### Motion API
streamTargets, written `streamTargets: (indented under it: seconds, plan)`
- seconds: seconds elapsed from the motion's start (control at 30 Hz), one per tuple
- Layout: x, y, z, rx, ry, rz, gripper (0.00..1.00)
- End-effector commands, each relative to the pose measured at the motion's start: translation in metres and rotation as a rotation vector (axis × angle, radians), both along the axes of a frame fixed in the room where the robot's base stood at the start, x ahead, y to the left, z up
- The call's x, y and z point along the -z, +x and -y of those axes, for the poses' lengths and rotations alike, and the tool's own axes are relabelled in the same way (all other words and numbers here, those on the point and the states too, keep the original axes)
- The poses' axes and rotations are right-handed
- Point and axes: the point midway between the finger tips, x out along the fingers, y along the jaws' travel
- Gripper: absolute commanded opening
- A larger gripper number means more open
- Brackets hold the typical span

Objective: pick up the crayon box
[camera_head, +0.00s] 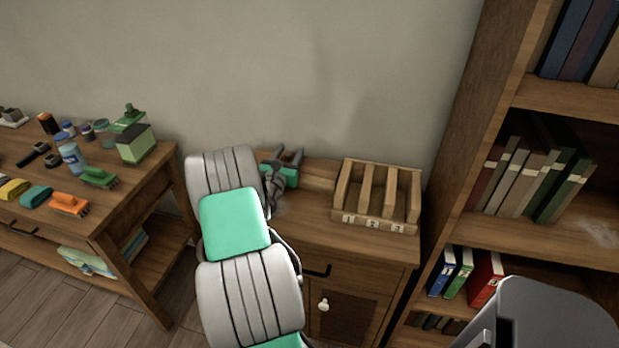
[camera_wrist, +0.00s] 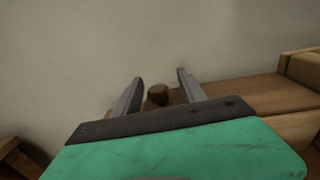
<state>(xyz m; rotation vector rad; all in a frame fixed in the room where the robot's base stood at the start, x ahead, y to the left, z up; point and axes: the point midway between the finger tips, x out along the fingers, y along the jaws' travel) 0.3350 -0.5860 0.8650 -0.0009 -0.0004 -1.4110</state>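I cannot single out a crayon box for certain in either view. My gripper (camera_head: 289,158) is above the back left of the small wooden cabinet (camera_head: 310,225) in the head view. In the wrist view my gripper (camera_wrist: 160,80) has its two fingers spread apart, with nothing held between them. A small dark brown object (camera_wrist: 158,95) shows beyond and between the fingers, near the wall; what it is cannot be told. My arm and gripper hide part of the cabinet top in the head view.
A wooden rack (camera_head: 376,222) with numbered slots, looking empty, stands on the cabinet's right. A left table (camera_head: 130,205) holds brushes, bottles and a green box (camera_head: 136,146). A tall bookshelf (camera_head: 480,120) rises at right. Bare cabinet top lies in front of the gripper.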

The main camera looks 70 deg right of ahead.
Motion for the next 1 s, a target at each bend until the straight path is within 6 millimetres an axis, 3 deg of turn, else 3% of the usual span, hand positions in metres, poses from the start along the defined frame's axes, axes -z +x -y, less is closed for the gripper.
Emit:
streamTargets:
  seconds: [0.57,1.0]
  plan:
    - [0.0003,-0.0024,0.0006,0.005,0.001,0.000,0.01]
    - [0.0008,-0.0046,0.0012,0.009,0.002,-0.002,0.00]
